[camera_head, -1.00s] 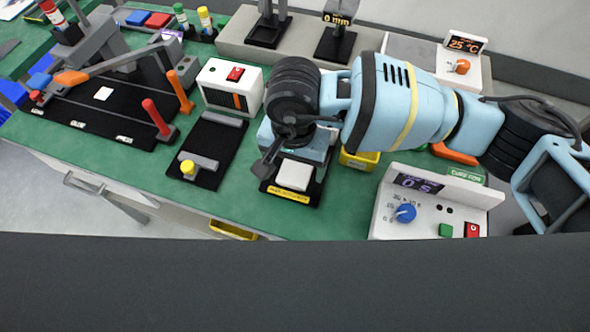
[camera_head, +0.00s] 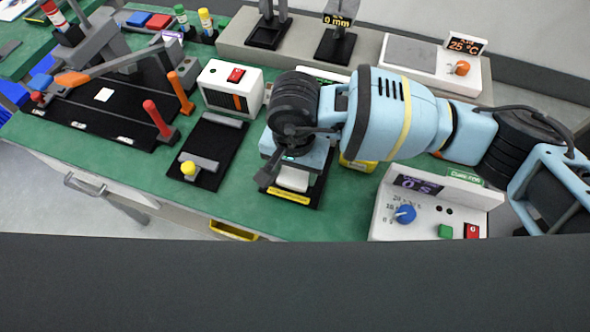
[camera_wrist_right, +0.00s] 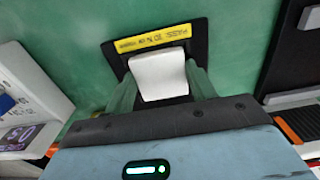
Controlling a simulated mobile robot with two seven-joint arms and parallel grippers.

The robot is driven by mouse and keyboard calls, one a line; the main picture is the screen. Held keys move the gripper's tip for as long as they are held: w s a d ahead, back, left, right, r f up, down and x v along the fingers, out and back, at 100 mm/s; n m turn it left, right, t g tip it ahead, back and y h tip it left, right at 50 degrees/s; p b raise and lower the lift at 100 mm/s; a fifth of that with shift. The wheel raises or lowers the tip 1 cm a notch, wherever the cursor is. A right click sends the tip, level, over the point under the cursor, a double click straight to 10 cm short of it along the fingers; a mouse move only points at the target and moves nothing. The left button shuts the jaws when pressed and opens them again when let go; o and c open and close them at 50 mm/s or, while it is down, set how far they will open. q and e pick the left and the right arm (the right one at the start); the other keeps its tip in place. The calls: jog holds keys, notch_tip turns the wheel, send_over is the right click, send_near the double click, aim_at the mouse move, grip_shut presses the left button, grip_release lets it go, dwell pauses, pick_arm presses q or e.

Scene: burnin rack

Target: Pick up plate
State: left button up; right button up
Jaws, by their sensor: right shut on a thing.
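The plate (camera_head: 293,181) is a small white square piece at a black holder (camera_head: 303,199) with a yellow label along its front edge. My right gripper (camera_head: 294,170) is over the holder and shut on the plate. In the right wrist view the plate (camera_wrist_right: 158,78) sits between the two fingers of the right gripper (camera_wrist_right: 161,88), one at each side. The gripper hides the back part of the plate in the head view. I cannot tell whether the plate is clear of the holder. My left gripper is not in view.
A timer box (camera_head: 430,207) with a blue knob stands to the right.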

aim_at(292, 180)
jog(key=shift+r, duration=0.5)
jog(key=shift+s+a+r+b, duration=0.15)
jog(key=shift+s+r, duration=0.15)
jog(key=shift+r, duration=0.35)
jog(key=shift+s+a+r+b, duration=0.15)
jog(key=shift+s+r, duration=0.1)
jog(key=shift+r, duration=0.35)
jog(key=s+a, duration=0.2)
jog(key=s, duration=0.5)
jog(key=s+a+r+b, duration=0.1)
jog(key=s+a, duration=0.1)
jog(key=s, duration=0.5)
jog(key=shift+a+r, duration=0.15)
jog(key=shift+r, duration=0.1)
